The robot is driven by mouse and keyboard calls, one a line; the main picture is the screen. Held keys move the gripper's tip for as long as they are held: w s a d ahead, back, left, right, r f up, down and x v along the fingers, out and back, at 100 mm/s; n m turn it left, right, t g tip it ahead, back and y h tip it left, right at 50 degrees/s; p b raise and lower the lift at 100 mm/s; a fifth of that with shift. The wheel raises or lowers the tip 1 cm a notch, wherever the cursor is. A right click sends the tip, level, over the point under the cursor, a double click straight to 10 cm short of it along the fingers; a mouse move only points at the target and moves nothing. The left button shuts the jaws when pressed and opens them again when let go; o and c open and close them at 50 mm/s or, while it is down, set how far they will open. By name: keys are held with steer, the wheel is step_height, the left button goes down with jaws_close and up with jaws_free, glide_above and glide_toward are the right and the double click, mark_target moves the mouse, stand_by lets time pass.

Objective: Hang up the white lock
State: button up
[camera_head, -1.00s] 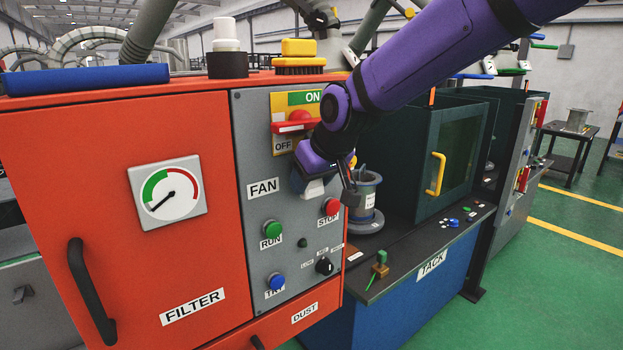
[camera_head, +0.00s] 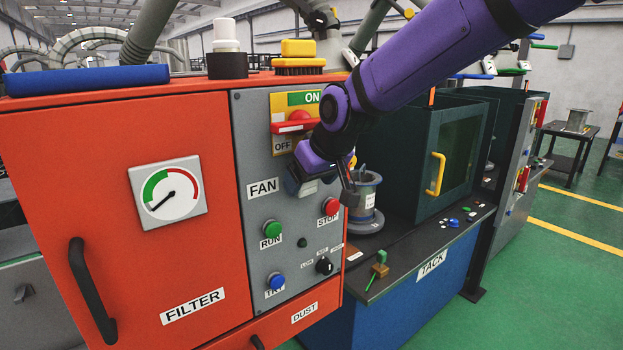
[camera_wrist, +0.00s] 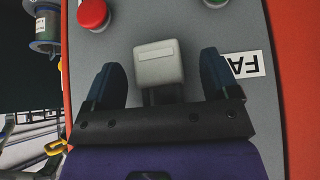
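The white lock (camera_wrist: 158,62) is a pale block with a light label, between my fingers in the wrist view, in front of the grey panel. A grey part runs from it toward my gripper and is partly hidden. In the head view the lock (camera_head: 308,188) shows only as a small pale patch. My gripper (camera_wrist: 160,85) is open, with one dark blue finger on each side of the lock and a visible gap on both sides. In the head view my gripper (camera_head: 303,184) is below the red switch handle (camera_head: 296,122), which sits on a yellow ON/OFF plate.
The panel carries red STOP (camera_head: 330,206), green RUN (camera_head: 273,229) and blue (camera_head: 277,282) buttons and a black knob (camera_head: 324,265). A spool (camera_head: 367,200) stands right of the cabinet on the TACK bench. A yellow brush (camera_head: 299,58) lies on top of the cabinet.

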steer(key=shift+s+f, duration=0.15)
steer(key=shift+f, duration=0.15)
stand_by(0.4)
steer(key=shift+v, duration=1.3)
steer(key=s+d+r, duration=0.2)
steer(key=s, duration=0.1)
steer(key=shift+d+r, duration=0.1)
steer(key=shift+d, duration=0.05)
steer(key=s+d+m+h, duration=0.3)
steer(key=s+d+m, duration=0.3)
steer(key=s+d, duration=1.6)
steer(key=shift+s+d+r+m+h, duration=0.2)
steer(key=shift+d+m+h, duration=0.2)
steer(key=shift+d, duration=0.6)
